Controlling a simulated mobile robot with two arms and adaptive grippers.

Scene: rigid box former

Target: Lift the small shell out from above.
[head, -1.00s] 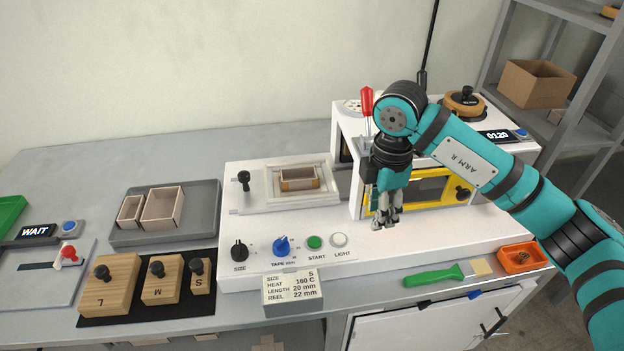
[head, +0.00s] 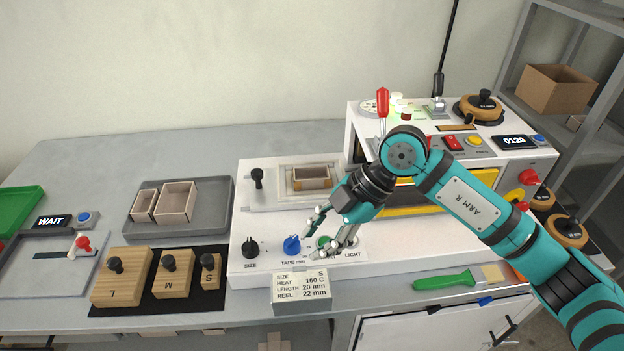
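The small shell (head: 311,178), an open tan box, sits in the recess of the white former bed (head: 262,193) on the machine. My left gripper is not in the picture.
A grey tray (head: 215,222) left of the machine holds two open boxes. Wooden blocks L (head: 122,285), M and S lie on a black mat. The yellow-framed oven (head: 400,210) and red-handled lever (head: 383,105) stand right of the shell. A grey card block stands in front.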

